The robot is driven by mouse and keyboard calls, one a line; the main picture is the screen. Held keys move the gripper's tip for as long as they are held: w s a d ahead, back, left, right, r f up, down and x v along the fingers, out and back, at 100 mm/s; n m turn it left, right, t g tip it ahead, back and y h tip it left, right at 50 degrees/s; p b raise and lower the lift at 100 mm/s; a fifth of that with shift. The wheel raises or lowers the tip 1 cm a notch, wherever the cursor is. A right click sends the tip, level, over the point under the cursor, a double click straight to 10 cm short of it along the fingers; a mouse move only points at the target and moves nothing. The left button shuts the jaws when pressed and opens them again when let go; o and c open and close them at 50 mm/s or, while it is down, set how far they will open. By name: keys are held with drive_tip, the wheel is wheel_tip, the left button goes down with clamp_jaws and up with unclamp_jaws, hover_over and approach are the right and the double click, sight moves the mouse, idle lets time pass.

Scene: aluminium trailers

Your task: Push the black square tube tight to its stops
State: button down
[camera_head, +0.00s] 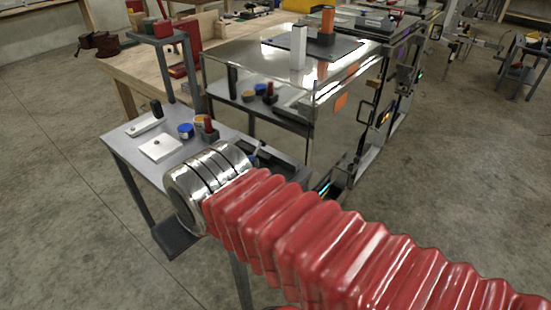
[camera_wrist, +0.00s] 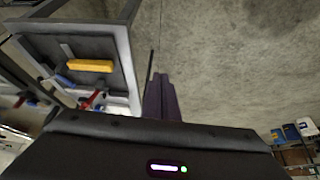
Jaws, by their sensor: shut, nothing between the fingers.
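I cannot pick out the black square tube or its stops with certainty in either view. In the head view a small black upright piece (camera_head: 156,108) stands at the end of a white bar on the grey side table, but I cannot tell whether it is a square tube. My gripper (camera_wrist: 160,80) shows in the wrist view as two dark fingers, shut together and empty, with floor behind them. In the head view my red bellows arm and its shiny metal end hide the gripper and part of the table.
The grey table (camera_head: 118,149) also holds a white plate (camera_head: 160,147), a blue-topped tin (camera_head: 185,131) and a red-and-black item (camera_head: 209,127). A mirror-bright metal box (camera_head: 340,130) stands behind it. A yellow bar (camera_wrist: 90,66) lies on a framed surface in the wrist view. Floor is clear at left.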

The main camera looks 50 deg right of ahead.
drive_tip(key=w+d+f+m+y, duration=0.15)
drive_tip(key=w+d+m, duration=0.25)
drive_tip(key=d+m, duration=0.45)
drive_tip(key=w+d+f+m+y, duration=0.15)
drive_tip(key=w+d+m, duration=0.25)
drive_tip(key=d+m, duration=0.5)
drive_tip(key=s+d+f+m+t+h, duration=0.1)
drive_tip(key=s+d+f+m, duration=0.1)
drive_tip(key=d+m, duration=0.6)
drive_tip(key=s+d+f+m+t+h, duration=0.1)
drive_tip(key=s+d+f+m+t, duration=0.1)
drive_tip(key=d+m, duration=0.7)
drive_tip(key=d, duration=0.5)
drive_tip(key=shift+d+f, duration=0.3)
drive_tip(key=shift+f, duration=0.1)
drive_tip(key=shift+m, duration=0.25)
